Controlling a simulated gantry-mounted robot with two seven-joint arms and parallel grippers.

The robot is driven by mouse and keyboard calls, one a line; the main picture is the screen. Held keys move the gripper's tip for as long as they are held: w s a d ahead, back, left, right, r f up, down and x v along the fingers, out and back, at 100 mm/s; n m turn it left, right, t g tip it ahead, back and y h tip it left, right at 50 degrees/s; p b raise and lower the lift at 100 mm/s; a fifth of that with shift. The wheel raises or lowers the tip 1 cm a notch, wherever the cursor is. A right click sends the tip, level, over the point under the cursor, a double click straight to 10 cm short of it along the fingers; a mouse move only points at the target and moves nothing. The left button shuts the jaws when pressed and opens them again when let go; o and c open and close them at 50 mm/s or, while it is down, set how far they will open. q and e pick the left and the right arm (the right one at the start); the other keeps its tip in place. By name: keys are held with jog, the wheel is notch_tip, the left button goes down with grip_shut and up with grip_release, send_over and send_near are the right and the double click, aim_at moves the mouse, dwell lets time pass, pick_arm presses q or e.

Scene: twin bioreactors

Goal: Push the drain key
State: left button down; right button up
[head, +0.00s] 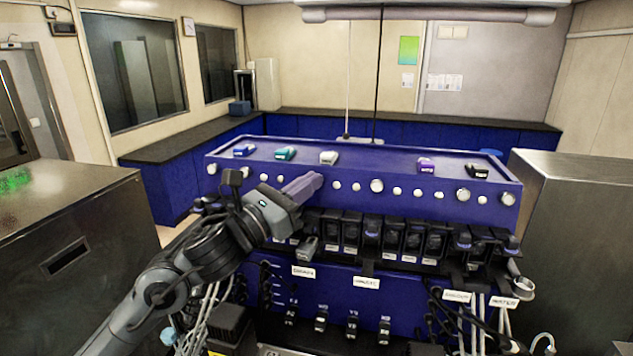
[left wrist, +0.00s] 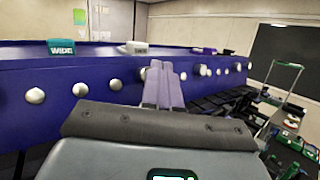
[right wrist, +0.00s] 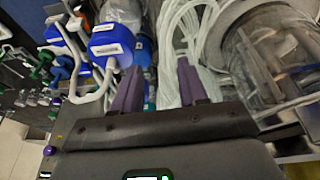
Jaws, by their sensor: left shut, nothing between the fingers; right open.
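The blue console (head: 450,183) has a row of round white knobs on its front face and coloured blocks on top: blue (head: 244,150), teal (head: 285,153), white (head: 328,157), purple (head: 426,165) and black (head: 478,171). I cannot tell which part is the drain key; most labels are too small to read. My left gripper (head: 316,180) is shut and empty, its purple fingers close to the front face among the knobs. In the left wrist view the fingers (left wrist: 163,72) cover part of that row; contact cannot be told. My right gripper (right wrist: 157,85) is open and empty, outside the head view.
The teal block (left wrist: 61,47) reads "WIDE" in the left wrist view. Below the knobs are a row of black modules (head: 390,238) and hanging cables. Metal cabinets stand at left (head: 70,220) and right (head: 570,240). Tubing and a clear vessel (right wrist: 265,55) crowd my right gripper.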

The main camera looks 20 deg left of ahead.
pick_arm(q)
jog(key=shift+s+r, duration=0.1)
jog(key=shift+s, duration=0.3)
jog(key=shift+s, duration=0.1)
jog(key=s, duration=0.2)
jog(key=s+r+b, duration=0.1)
jog(key=s, duration=0.2)
jog(key=shift+s+d+r, duration=0.3)
dwell(0.4)
